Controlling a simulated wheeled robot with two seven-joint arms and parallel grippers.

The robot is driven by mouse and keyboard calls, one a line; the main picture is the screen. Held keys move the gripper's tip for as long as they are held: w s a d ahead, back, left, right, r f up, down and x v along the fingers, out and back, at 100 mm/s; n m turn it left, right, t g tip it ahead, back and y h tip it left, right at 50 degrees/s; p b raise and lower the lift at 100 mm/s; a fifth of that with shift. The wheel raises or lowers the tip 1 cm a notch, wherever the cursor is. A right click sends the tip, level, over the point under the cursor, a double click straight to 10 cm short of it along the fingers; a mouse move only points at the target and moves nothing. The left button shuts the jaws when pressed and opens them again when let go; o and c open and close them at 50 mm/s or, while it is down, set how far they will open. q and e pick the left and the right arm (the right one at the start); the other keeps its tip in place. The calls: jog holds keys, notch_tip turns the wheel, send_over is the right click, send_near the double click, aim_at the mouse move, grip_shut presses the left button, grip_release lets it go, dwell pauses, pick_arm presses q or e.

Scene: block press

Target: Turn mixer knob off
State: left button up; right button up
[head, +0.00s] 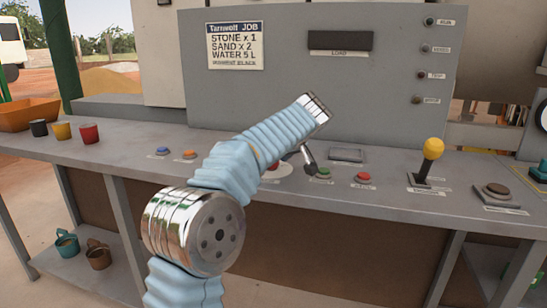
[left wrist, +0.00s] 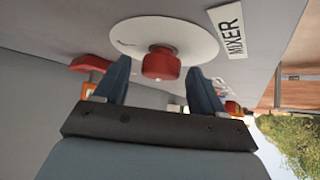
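The mixer knob (left wrist: 162,64) is a short red cylinder on a round white dial plate (left wrist: 140,38), with a "MIXER" label (left wrist: 229,31) beside it in the left wrist view. My left gripper (left wrist: 160,80) is open, with one dark finger on each side of the knob. A gap shows between the knob and the finger on the left; the gap on the right is small. In the head view my left arm covers most of the dial; a bit of the red knob (head: 273,165) shows beside it. The dial's pointer and marks are not readable. My right gripper is not in view.
A green button (head: 321,173) and a red button (head: 363,177) are right of the dial. Farther right are a yellow-topped lever (head: 433,149) and a dark button (head: 497,188). Blue (head: 162,150) and orange (head: 189,154) buttons and several cups are left. A grey panel (head: 300,80) stands behind.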

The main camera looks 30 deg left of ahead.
pick_arm(q)
jog(key=v, duration=1.3)
jog(key=shift+d+r+p, duration=0.2)
jog(key=shift+r+p, duration=0.15)
jog(key=shift+p, duration=0.1)
jog(key=shift+s, duration=0.15)
